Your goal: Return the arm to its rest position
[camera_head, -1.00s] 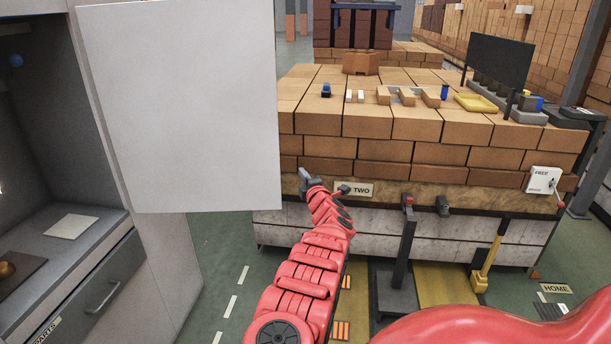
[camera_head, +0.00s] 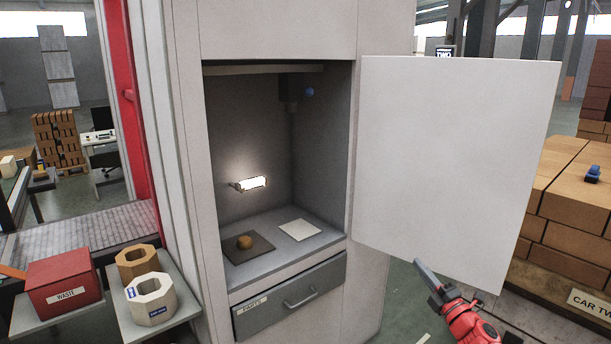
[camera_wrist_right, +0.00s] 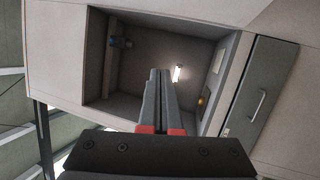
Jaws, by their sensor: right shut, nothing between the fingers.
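My right gripper (camera_head: 428,275) is at the lower right of the head view, in front of the bottom of the open white cabinet door (camera_head: 455,160). Its red arm comes in from the bottom edge. In the right wrist view its two fingers (camera_wrist_right: 160,85) are together with nothing between them, pointing toward the lit cabinet interior (camera_wrist_right: 130,70). The gripper appears apart from the cabinet. My left gripper shows in neither view.
The open cabinet (camera_head: 275,105) holds a dark plate with a round brown object (camera_head: 245,242) and a pale square (camera_head: 299,230). Below is a PARTS drawer (camera_head: 290,295). A red WASTE box (camera_head: 64,286) stands left.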

